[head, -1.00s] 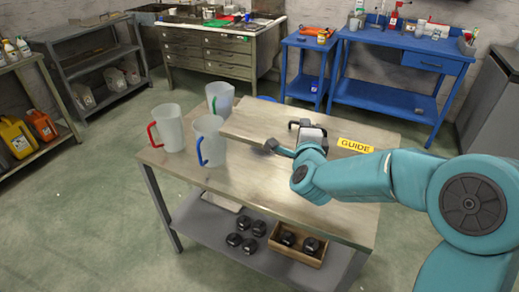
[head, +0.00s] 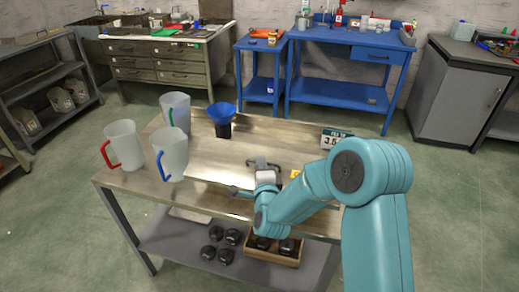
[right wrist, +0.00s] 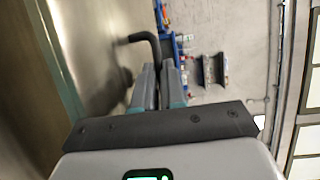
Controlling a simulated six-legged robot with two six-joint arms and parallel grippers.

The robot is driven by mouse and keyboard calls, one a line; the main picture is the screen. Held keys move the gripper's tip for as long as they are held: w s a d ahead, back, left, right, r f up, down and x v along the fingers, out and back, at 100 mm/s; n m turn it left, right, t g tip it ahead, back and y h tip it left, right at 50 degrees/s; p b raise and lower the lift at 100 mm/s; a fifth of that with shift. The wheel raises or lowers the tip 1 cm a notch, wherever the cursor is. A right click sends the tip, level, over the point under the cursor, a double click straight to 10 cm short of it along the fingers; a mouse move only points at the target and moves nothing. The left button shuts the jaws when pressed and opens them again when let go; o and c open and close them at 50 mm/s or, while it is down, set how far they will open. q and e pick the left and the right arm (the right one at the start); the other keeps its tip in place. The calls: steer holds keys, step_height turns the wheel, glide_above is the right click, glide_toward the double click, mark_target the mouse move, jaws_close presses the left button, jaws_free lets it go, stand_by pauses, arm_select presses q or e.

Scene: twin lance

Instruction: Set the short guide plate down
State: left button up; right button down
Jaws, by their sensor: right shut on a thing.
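My right gripper (head: 264,171) is shut on the dark bar handle of the short guide plate (head: 226,160), over the middle of the workbench. In the right wrist view the closed fingers (right wrist: 158,85) meet the handle (right wrist: 146,42), with the metallic plate surface (right wrist: 95,45) on the left. My left gripper is not in view.
On the workbench (head: 135,183) stand three translucent jugs with red (head: 125,146), blue (head: 172,153) and green (head: 177,112) handles. A blue funnel (head: 222,113) sits on a dark container behind the plate. A number sign (head: 336,139) stands at the right.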

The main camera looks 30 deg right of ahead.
steer(key=f, duration=0.6)
steer(key=shift+w+f, duration=0.2)
steer(key=shift+f, duration=0.05)
steer(key=shift+r, duration=0.1)
steer(key=shift+s, duration=0.1)
